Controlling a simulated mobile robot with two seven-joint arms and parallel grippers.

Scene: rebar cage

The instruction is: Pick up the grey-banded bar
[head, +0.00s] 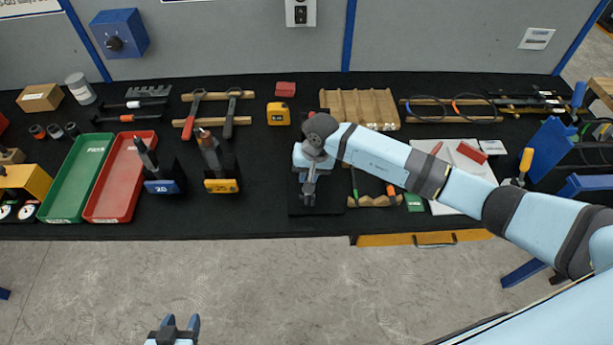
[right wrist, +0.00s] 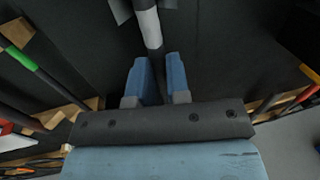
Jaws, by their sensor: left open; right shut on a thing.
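In the right wrist view, the grey-banded bar (right wrist: 151,28) is dark with a pale grey band and runs between the fingers of my right gripper (right wrist: 159,78). The band lies just beyond the fingertips. The fingers are shut on the bar's dark part. In the head view, my right gripper (head: 308,188) points down over the dark board at the bench's front middle, and the arm and gripper hide the bar. My left gripper (head: 180,325) is open and empty at the bottom edge of the head view, over the floor in front of the bench.
A green-banded bar (right wrist: 22,58) lies on wooden supports left in the right wrist view. In the head view, a wooden rack (head: 360,107) stands behind my right gripper. A yellow-labelled block (head: 222,185) stands to its left. Red (head: 115,180) and green trays lie further left.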

